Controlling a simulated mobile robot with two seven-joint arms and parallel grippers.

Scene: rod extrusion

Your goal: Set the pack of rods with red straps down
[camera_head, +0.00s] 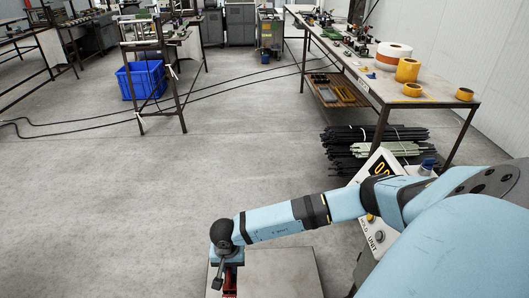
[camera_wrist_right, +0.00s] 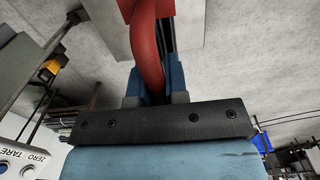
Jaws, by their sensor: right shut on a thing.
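My right gripper (camera_head: 226,278) is at the bottom of the head view, at the left edge of a grey metal platform (camera_head: 280,272). It is shut on the red strap (camera_wrist_right: 148,50) of the pack of rods, which shows between its blue fingers in the right wrist view. A little red also shows under the gripper in the head view. Dark rods (camera_wrist_right: 167,38) show in part behind the strap; most of the pack is hidden. I cannot tell whether the pack touches the platform. My left gripper is not in view.
A scale display (camera_head: 382,166) stands behind my right arm. A workbench (camera_head: 440,92) with tape rolls stands at the right, with bundles of rods (camera_head: 375,140) on the floor near it. A blue crate (camera_head: 143,80) is at the back left. The floor at left is clear apart from cables.

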